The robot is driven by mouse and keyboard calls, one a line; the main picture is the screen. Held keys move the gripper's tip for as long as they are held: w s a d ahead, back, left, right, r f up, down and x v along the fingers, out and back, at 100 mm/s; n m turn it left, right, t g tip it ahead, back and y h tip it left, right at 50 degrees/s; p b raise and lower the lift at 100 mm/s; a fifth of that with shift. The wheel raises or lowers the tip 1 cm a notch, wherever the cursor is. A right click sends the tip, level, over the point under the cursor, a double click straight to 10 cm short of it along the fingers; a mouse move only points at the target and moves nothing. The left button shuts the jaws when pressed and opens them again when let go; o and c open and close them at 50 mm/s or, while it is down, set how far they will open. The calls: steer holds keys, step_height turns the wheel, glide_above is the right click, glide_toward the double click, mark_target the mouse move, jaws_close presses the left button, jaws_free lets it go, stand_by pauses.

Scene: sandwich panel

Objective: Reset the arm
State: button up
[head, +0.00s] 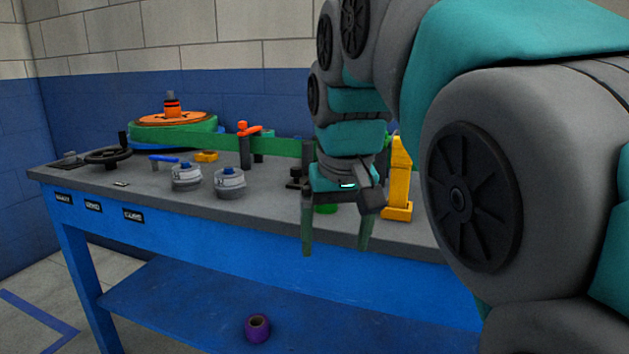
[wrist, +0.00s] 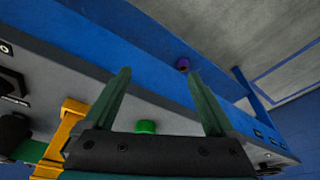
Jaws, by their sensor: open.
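My gripper (head: 335,250) hangs pointing down in front of the front edge of the workbench (head: 270,226), its two green fingers spread apart. In the wrist view my gripper (wrist: 158,92) is open with nothing between its fingers. My arm comes in from the right side of the head view and bends down to it. A green round piece (head: 326,208) is on the bench, partly hidden behind the gripper; it also shows in the wrist view (wrist: 146,127).
A yellow upright bracket (head: 398,185) stands close to the gripper's right. Two grey round parts with blue tops (head: 186,178) (head: 229,184), a black handwheel (head: 108,155) and an orange-topped green wheel (head: 172,120) stand further left. A purple roll (head: 257,328) lies on the lower shelf.

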steer(key=s+d+f+g, duration=0.1)
steer(key=s+d+f, duration=0.3)
steer(key=s+f, duration=0.4)
steer(key=s+d+f+m+g, duration=0.1)
steer(key=s+d+f, duration=0.3)
steer(key=s+f, duration=0.4)
steer(key=s+d+f+g, duration=0.2)
steer(key=s+d+f, duration=0.2)
steer(key=s+f, duration=0.3)
step_height(320, 180, down, 3)
steer(key=shift+s+m+g+h, duration=0.3)
steer(key=shift+s+m+g, duration=0.1)
